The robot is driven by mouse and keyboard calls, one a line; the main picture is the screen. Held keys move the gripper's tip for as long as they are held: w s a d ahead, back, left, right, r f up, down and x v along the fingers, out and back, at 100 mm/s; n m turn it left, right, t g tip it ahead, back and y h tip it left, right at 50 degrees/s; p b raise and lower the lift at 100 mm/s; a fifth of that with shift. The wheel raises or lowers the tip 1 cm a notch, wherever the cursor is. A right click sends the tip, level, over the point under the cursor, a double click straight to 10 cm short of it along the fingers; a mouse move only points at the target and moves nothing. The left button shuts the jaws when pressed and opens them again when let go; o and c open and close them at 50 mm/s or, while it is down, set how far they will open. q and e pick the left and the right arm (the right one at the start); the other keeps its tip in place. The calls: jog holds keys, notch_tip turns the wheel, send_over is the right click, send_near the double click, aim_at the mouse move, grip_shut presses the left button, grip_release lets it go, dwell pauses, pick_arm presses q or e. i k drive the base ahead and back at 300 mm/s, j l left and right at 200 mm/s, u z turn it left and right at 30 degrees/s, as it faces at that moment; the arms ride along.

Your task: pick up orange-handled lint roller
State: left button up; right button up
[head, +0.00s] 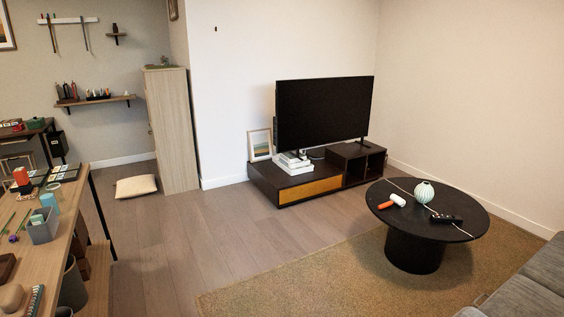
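The orange-handled lint roller (392,201) lies on the round black coffee table (412,215), near its left side. Its orange handle points left and its white roll points right. A white ribbed vase stands just to its right. Neither of my grippers is in the head view, and the table is across the room from me.
A dark remote-like object (446,218) lies on the table by the white vase (424,192). The grey sofa (530,290) is at lower right, a cluttered desk (75,215) at left. The tan rug (310,275) lies under the table. Wood floor (165,245) is clear between.

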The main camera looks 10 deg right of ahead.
aim_at(400, 202)
jog(key=i+l+u, duration=0.2)
jog(key=i+l, duration=0.85)
jog(key=i, duration=0.15)
jog(key=i+l+u, duration=0.2)
jog(key=i+l, duration=0.9)
jog(key=l, duration=0.15)
